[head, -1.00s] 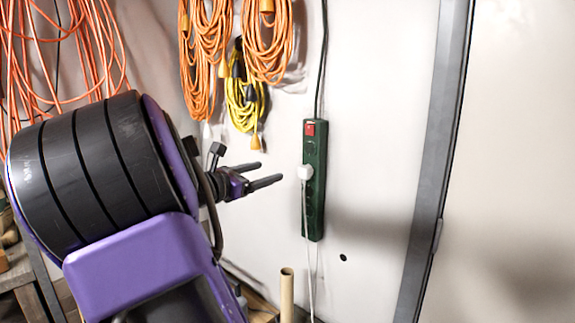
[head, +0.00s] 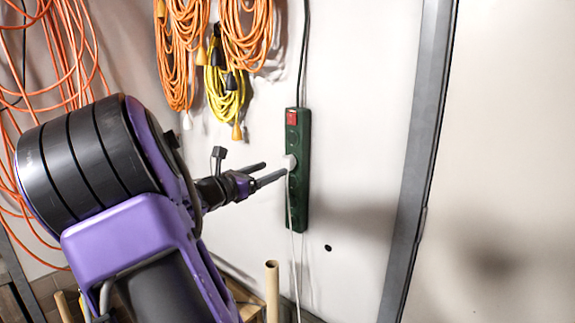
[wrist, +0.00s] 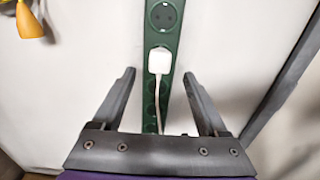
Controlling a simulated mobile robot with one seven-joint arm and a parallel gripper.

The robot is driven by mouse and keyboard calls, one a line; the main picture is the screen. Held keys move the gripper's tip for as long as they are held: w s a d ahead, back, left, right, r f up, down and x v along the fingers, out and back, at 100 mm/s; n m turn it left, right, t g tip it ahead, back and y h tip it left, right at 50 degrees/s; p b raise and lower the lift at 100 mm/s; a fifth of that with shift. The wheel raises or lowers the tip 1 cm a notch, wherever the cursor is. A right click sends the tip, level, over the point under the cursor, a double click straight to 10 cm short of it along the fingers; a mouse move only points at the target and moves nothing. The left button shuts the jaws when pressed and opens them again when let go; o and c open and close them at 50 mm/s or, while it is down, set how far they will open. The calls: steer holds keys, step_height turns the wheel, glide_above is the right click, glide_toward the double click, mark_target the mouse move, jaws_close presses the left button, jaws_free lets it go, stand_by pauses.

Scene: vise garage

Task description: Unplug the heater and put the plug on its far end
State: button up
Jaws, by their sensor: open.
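A green power strip (head: 301,190) with a red switch at its top hangs upright on the white wall. A white plug (head: 290,162) sits in one of its sockets, and its white cord (head: 292,240) hangs down. In the wrist view the plug (wrist: 159,61) is in the strip (wrist: 154,92), with an empty socket right above it and more sockets below. My gripper (head: 268,173) is open, its fingers pointing at the strip just left of the plug in the head view. In the wrist view my fingers (wrist: 158,80) are spread either side of the strip, with nothing between them held. The heater is not in view.
Orange extension cords (head: 180,50) and a yellow cord (head: 224,90) hang on the wall to the left. A grey door frame (head: 416,170) stands to the right. A cardboard tube (head: 272,290) stands below the strip.

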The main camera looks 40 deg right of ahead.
mark_target(284, 164)
steer(key=shift+w+d, duration=0.15)
steer(key=shift+d, duration=1.4)
steer(key=shift+w+d, duration=0.1)
steer(key=shift+d, duration=1.45)
jaws_close()
steer(key=shift+a, duration=0.1)
steer(key=shift+s+a+p, duration=0.15)
steer(key=shift+a+p, duration=0.1)
steer(key=shift+a, duration=1.2)
steer(key=shift+s+a+p, duration=0.1)
steer(key=shift+a+p, duration=0.1)
steer(key=shift+a, duration=1.25)
